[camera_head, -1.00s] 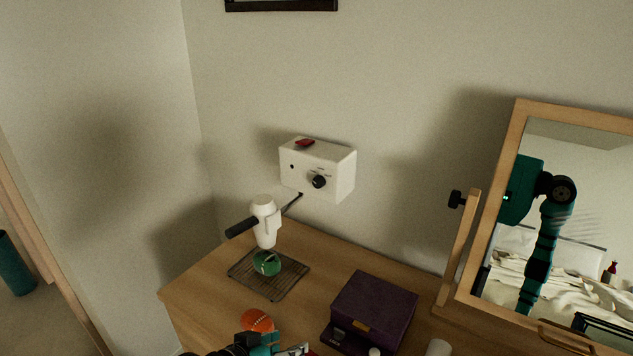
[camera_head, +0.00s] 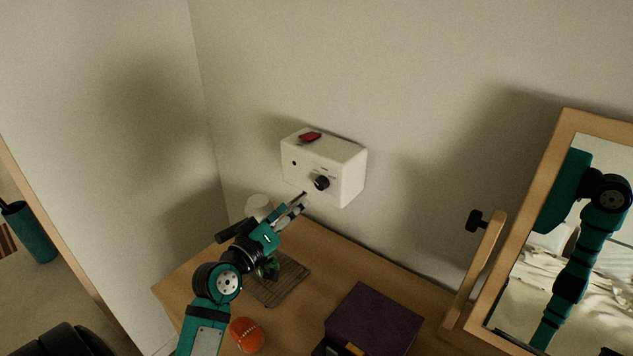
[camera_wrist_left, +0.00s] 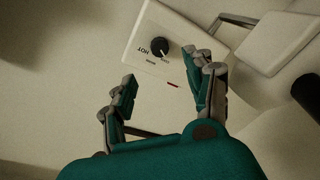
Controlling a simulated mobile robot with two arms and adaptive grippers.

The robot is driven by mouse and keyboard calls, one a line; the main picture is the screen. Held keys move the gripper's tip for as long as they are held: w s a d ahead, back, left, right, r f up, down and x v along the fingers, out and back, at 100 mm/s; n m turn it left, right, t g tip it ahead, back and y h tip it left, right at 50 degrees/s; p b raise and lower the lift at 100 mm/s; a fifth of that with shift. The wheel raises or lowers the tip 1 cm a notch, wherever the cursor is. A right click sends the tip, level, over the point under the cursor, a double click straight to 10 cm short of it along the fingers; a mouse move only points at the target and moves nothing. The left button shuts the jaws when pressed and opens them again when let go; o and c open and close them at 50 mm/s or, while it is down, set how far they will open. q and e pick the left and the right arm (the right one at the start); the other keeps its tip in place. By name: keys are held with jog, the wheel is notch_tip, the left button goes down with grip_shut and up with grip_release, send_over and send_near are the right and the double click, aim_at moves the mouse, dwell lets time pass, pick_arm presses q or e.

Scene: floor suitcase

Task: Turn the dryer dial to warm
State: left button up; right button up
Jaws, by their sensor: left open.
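The dryer's white wall box (camera_head: 338,165) is fixed to the wall, with a black dial (camera_head: 321,183) on its front face. In the left wrist view the dial (camera_wrist_left: 159,46) has lettering beside it, of which HOT is readable. My left gripper (camera_head: 300,200) is just below and left of the dial in the head view. In the left wrist view its open fingers (camera_wrist_left: 165,85) are spread, with the dial ahead of the gap and not touched. My right gripper is not in view.
The white dryer (camera_head: 258,206) is partly hidden behind my left arm, above a wire rack (camera_head: 290,282). An orange ball (camera_head: 246,335) and a purple box (camera_head: 372,322) are on the wooden dresser. A framed mirror (camera_head: 545,170) stands at right.

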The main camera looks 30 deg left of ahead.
aim_at(319, 185)
pick_arm(q)
jog(key=w+p, duration=0.1)
jog(key=w, duration=0.6)
jog(key=shift+w+a+r+p, duration=0.1)
jog(key=shift+w+r+p, duration=0.05)
jog(key=shift+w+p, duration=0.15)
jog(key=shift+w, duration=1)
jog(key=shift+w+f+p, duration=0.2)
jog(key=shift+w+p, duration=0.1)
jog(key=shift+w, duration=0.1)
grip_shut()
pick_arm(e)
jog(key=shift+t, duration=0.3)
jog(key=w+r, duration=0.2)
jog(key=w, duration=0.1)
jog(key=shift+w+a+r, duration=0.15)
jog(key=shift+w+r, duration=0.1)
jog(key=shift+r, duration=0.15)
